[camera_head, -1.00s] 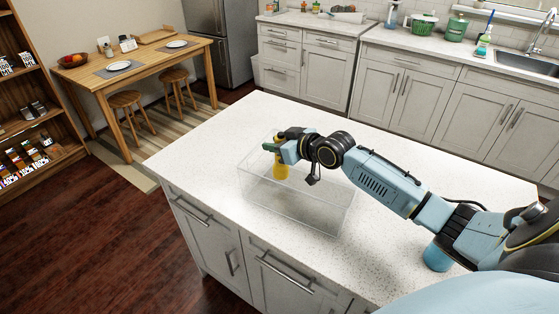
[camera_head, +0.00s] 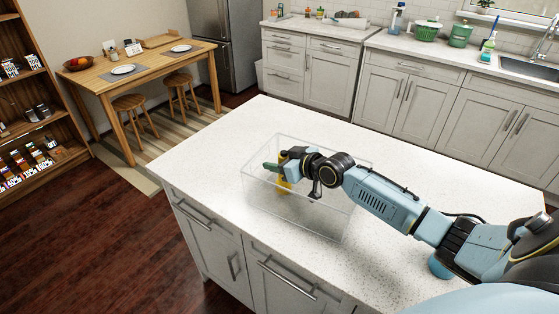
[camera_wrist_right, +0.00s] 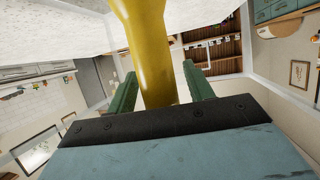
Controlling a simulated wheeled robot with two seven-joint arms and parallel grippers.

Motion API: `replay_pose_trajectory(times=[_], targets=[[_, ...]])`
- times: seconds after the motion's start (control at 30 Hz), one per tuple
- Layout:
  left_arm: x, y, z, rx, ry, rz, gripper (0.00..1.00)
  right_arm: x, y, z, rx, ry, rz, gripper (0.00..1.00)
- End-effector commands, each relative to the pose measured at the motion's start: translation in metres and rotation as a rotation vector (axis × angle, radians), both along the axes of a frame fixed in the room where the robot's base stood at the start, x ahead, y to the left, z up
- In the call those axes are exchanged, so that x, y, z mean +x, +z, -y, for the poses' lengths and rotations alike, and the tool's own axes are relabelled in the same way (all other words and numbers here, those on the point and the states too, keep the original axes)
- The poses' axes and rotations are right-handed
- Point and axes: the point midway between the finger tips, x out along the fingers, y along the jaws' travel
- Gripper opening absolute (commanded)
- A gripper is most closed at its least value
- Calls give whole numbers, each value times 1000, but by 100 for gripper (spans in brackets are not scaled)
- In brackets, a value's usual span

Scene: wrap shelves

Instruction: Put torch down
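A yellow torch (camera_head: 285,186) stands roughly upright inside a clear box on the island counter, near the box's far left end. My right gripper (camera_head: 275,167) is at the torch, low in the box, with its green fingers on either side. In the right wrist view the torch (camera_wrist_right: 148,50) passes between the fingers. Bare background shows between the torch and the right-hand finger, so the gripper looks open around it. Whether the torch's base touches the box floor is hard to tell. My left gripper is not in view.
The clear box (camera_head: 330,228) has low see-through walls and is otherwise empty. The white island counter (camera_head: 440,160) is bare around it. A dining table (camera_head: 150,62) with stools, a wooden shelf (camera_head: 60,120) and kitchen cabinets (camera_head: 400,95) stand farther off.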

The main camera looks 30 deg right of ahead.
Motion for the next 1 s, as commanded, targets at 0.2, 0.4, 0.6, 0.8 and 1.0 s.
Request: replay_pose_trajectory(times=[0.2, 0.4, 0.6, 0.8, 1.0], targets=[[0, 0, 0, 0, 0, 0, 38, 0, 1, 0, 0, 0, 0, 52], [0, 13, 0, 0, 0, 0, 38, -8, 9, 3, -2, -1, -2, 52], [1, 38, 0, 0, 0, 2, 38, -32, 20, 9, -2, -1, -4, 52], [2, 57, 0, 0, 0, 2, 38, -54, 29, 14, -1, 0, -3, 52], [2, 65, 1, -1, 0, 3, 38, -65, 33, 17, 0, 0, 0, 52]])
